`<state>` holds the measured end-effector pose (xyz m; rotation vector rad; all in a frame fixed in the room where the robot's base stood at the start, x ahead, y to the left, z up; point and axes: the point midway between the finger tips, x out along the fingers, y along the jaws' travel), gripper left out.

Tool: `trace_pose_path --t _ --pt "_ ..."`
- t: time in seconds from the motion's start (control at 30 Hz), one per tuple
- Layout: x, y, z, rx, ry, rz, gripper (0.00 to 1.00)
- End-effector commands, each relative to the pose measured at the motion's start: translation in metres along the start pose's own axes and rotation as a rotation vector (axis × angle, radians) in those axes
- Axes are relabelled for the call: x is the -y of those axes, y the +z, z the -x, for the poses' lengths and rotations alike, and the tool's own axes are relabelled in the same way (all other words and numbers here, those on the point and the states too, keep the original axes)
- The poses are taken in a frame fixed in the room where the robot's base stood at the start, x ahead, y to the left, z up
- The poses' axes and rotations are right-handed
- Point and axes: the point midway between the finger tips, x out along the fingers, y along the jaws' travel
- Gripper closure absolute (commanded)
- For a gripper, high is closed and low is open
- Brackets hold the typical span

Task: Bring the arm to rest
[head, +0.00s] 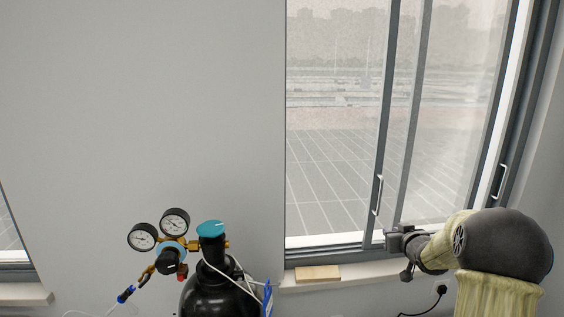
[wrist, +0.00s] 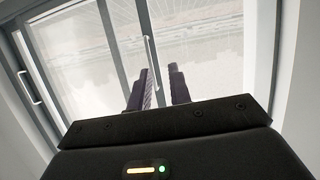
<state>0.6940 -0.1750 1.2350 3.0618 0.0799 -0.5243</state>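My arm shows at the lower right of the head view, bent, with a black rounded joint and pale covering, in front of the wall beside the window. Its dark end (head: 402,245) points left, in front of the lower window frame; the fingers are hard to make out there. In the wrist view my gripper (wrist: 160,84) has its two dark fingers apart with nothing between them. Beyond them are the window glass and frame. No object is held.
A gas cylinder (head: 212,292) with a regulator and two round gauges (head: 158,229) stands at the lower middle. A wooden block (head: 318,273) lies on the sill. The sliding window (head: 345,150) has white handles. A plug with a black cable (head: 441,289) is on the wall below.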

Motion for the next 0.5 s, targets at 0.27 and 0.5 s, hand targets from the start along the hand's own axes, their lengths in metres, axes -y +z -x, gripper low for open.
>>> trace_pose_path --t 0.27,0.5 --pt "0.078 0.057 0.075 0.345 0.093 -0.011 0.8" --pt "0.133 0.117 0.161 0.636 0.1 -0.028 0.8"
